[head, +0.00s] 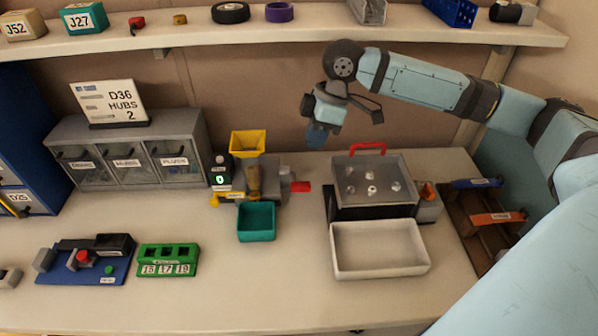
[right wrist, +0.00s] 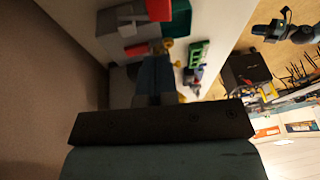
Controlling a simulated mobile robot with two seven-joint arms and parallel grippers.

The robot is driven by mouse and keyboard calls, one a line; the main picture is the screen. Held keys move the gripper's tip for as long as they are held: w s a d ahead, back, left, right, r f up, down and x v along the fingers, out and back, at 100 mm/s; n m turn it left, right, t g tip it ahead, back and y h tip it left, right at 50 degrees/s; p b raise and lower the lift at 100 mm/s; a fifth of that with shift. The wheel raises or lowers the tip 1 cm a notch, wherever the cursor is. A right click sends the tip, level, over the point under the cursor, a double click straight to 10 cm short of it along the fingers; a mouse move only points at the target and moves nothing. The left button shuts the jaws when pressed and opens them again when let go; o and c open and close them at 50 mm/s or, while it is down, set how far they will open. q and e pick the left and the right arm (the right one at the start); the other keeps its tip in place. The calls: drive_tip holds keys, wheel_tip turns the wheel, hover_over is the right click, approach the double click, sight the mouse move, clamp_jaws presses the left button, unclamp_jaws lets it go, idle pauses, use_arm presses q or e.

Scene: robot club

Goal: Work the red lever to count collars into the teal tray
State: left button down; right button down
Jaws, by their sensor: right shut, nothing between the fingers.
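The dispenser with a yellow hopper (head: 247,143) stands mid-table, and its red lever (head: 301,187) sticks out to the right. The teal tray (head: 256,222) sits in front of it and looks empty. A small counter (head: 220,181) left of the hopper shows 0. My right gripper (head: 317,138) hangs shut and empty above and behind the lever, apart from it. In the right wrist view, the shut blue fingers (right wrist: 155,78) show, with the red lever (right wrist: 159,10) and teal tray (right wrist: 182,18) beyond them. My left gripper is not in view.
A sign (head: 110,103) reads "D36 HUBS 2" on grey drawers (head: 130,150). A grey sorter with a red handle (head: 367,149) holds several small parts, right of the lever. A white tray (head: 380,268) is in front of it. A green number block (head: 168,260) lies front left.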

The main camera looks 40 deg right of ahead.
sight(298, 185)
drive_tip(key=x, duration=1)
drive_tip(key=shift+w, duration=0.1)
drive_tip(key=shift+f+t, duration=0.1)
drive_tip(key=shift+t, duration=0.2)
